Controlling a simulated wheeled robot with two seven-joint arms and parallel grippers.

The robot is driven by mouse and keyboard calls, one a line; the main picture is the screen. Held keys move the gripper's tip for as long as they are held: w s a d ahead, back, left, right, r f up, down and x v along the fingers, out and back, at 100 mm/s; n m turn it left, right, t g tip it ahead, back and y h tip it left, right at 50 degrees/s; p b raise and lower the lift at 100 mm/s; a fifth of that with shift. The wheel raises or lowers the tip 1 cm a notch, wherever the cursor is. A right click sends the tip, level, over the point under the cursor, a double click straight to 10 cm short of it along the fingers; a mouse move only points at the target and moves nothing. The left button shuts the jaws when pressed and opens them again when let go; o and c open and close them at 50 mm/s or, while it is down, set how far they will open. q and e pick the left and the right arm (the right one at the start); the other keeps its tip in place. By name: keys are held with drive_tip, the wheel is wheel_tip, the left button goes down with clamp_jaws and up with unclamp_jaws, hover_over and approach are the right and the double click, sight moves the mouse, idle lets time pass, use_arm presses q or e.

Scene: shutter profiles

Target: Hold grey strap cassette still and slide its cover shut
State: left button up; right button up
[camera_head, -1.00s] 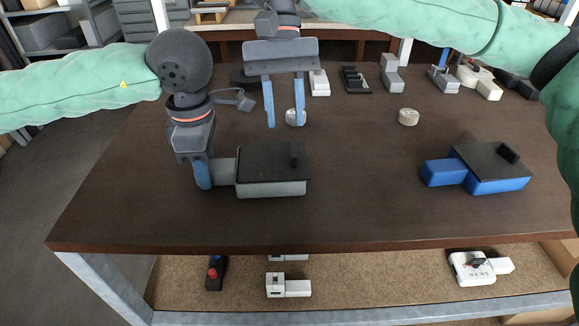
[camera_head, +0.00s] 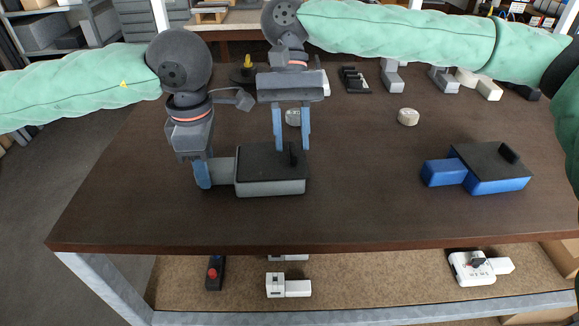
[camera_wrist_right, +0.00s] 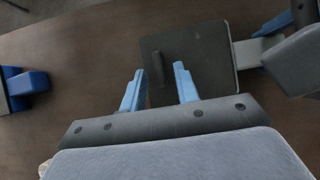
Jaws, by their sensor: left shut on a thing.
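The grey strap cassette (camera_head: 270,188) lies on the dark table, left of the middle, with a black cover (camera_head: 262,162) on top and an upright tab (camera_head: 293,154) near the cover's right end. The cover also shows in the right wrist view (camera_wrist_right: 205,62), its tab (camera_wrist_right: 158,68) lying ahead of the fingers. My left gripper (camera_head: 203,174) is shut on the grey block (camera_head: 222,172) at the cassette's left end. My right gripper (camera_head: 292,148) is open above the cover, its fingertips on either side of the tab and seemingly just short of it in the right wrist view (camera_wrist_right: 158,82).
A blue cassette (camera_head: 500,184) with a black cover lies at the right. A round beige piece (camera_head: 408,117) and several small grey and white fixtures stand along the back. The table between the cassettes is clear. White devices (camera_head: 478,268) sit on the shelf below.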

drive_tip(key=shift+f, duration=0.6)
clamp_jaws()
drive_tip(key=shift+a, duration=0.45)
unclamp_jaws()
